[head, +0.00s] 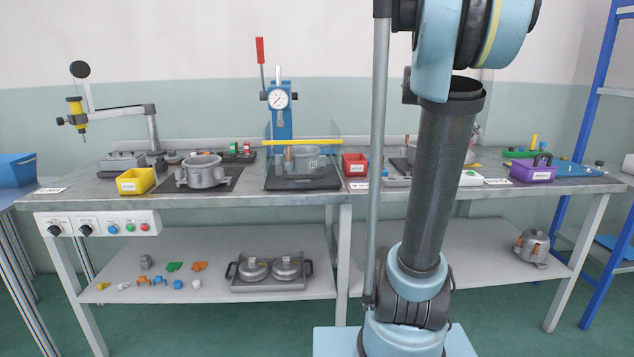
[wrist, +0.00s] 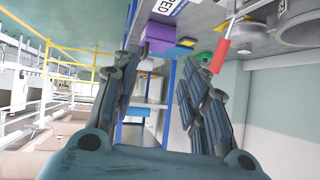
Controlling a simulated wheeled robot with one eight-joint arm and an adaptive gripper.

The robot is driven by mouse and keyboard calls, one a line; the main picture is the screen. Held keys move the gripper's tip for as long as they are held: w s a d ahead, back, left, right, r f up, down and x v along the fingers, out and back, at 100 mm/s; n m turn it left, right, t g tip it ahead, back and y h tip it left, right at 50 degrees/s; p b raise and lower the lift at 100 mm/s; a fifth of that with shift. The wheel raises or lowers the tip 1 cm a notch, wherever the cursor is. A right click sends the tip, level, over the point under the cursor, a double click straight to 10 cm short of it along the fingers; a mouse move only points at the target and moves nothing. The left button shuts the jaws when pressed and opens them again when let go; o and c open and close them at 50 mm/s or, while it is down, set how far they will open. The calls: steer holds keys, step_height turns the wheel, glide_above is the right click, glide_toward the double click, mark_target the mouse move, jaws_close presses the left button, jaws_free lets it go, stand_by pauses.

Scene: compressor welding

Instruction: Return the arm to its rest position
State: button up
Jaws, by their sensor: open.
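My gripper (wrist: 160,95) shows in the wrist view with its two ribbed fingers spread wide apart and nothing between them. It is open and empty, and the wrist view is tilted, with the workbench along its top edge. In the head view my arm stands upright and folded in front of the right half of the workbench (head: 240,204). The gripper itself is out of the head view.
The bench carries a gauge press (head: 281,115), a yellow bin (head: 136,181), a red bin (head: 355,164) and a purple bin (head: 532,171). My arm hides part of the right side. The lower shelf (head: 210,298) holds a tray (head: 268,284) and small parts. A blue rack (head: 603,170) stands at right.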

steer(key=s+a+f+n+g+y, duration=0.1)
steer(key=s+a+f+n+y, duration=0.9)
steer(key=s+a+f, duration=1.7)
step_height(320, 180, down, 3)
steer(key=a+n, duration=0.2)
steer(key=n, duration=0.3)
steer(key=shift+s+n+y, duration=0.25)
steer(key=shift+n+y, duration=0.05)
steer(key=shift+n, duration=0.1)
